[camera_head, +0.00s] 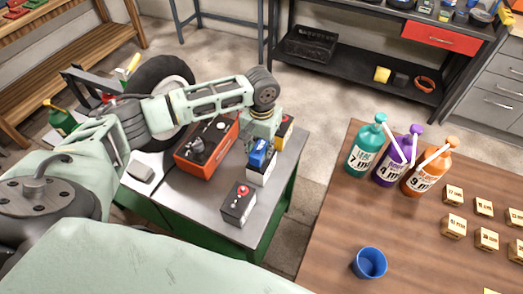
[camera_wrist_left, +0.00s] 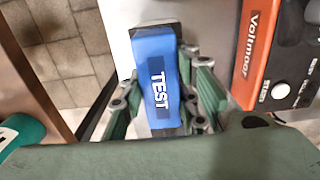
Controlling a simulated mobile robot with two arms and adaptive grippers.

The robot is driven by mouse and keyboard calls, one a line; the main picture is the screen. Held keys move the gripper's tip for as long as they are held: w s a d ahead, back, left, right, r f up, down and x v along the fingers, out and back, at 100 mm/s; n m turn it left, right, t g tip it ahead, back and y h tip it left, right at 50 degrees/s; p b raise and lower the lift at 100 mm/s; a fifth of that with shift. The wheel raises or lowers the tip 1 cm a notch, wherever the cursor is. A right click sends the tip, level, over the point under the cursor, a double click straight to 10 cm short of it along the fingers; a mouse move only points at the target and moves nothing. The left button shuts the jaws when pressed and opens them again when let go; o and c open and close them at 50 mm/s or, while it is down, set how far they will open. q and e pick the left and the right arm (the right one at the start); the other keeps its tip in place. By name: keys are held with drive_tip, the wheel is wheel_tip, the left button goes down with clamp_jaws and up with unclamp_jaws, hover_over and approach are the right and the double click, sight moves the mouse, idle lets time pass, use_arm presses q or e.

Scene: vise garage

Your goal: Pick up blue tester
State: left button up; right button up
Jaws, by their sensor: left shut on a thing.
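The blue tester (camera_head: 262,154) is a small blue block near the right edge of the metal-topped bench (camera_head: 212,208). In the left wrist view the tester (camera_wrist_left: 157,77) shows the word TEST on its face. My left gripper (camera_wrist_left: 160,100) is shut on it, with green finger pads on both sides. I cannot tell whether the tester still touches the box. My right gripper is not in view.
A grey box with a red button (camera_head: 238,204) is in front. A wooden table (camera_head: 330,225) at right holds several bottles, a blue cup (camera_head: 369,263) and small labelled blocks. A wheel (camera_head: 160,88) is behind my left arm.

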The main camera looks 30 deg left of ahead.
use_arm(q)
clamp_jaws()
drive_tip(key=shift+r+b, duration=0.15)
drive_tip(key=shift+b, duration=0.6)
drive_tip(key=r, duration=0.3)
drive_tip(key=d+r, duration=0.1)
drive_tip(key=shift+w+d+r+b, duration=0.1)
drive_tip(key=shift+w+r+b, duration=0.2)
drive_tip(key=shift+r, duration=0.1)
drive_tip(key=w+d+r+p, duration=0.3)
drive_tip(key=d+r+p, duration=0.4)
drive_tip(key=d+r, duration=0.3)
drive_tip(key=shift+r, duration=1.2)
